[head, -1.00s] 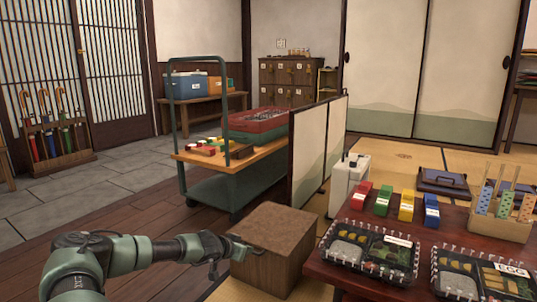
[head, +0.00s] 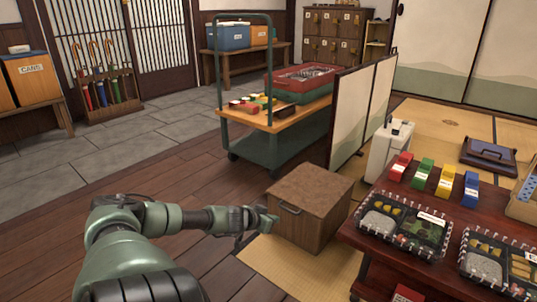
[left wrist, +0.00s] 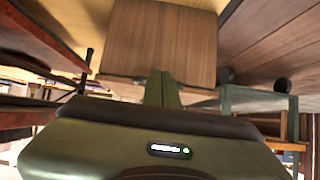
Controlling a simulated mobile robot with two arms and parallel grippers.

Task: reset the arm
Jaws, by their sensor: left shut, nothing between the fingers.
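My left arm comes in from the lower left in the head view. Its gripper (head: 268,221) is shut and empty, just in front of the left side of a brown wooden box (head: 310,222) with a dark handle. Whether the fingertips touch the box I cannot tell. In the left wrist view the shut green fingers (left wrist: 161,90) point at a wooden panel (left wrist: 160,45), which seems to be this box. My right gripper is in neither view.
A low dark red table (head: 448,212) with bento trays (head: 405,228) and coloured blocks stands to the right. A folding screen (head: 362,110) and a green cart (head: 275,145) stand behind the box. The wooden floor to the left is clear.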

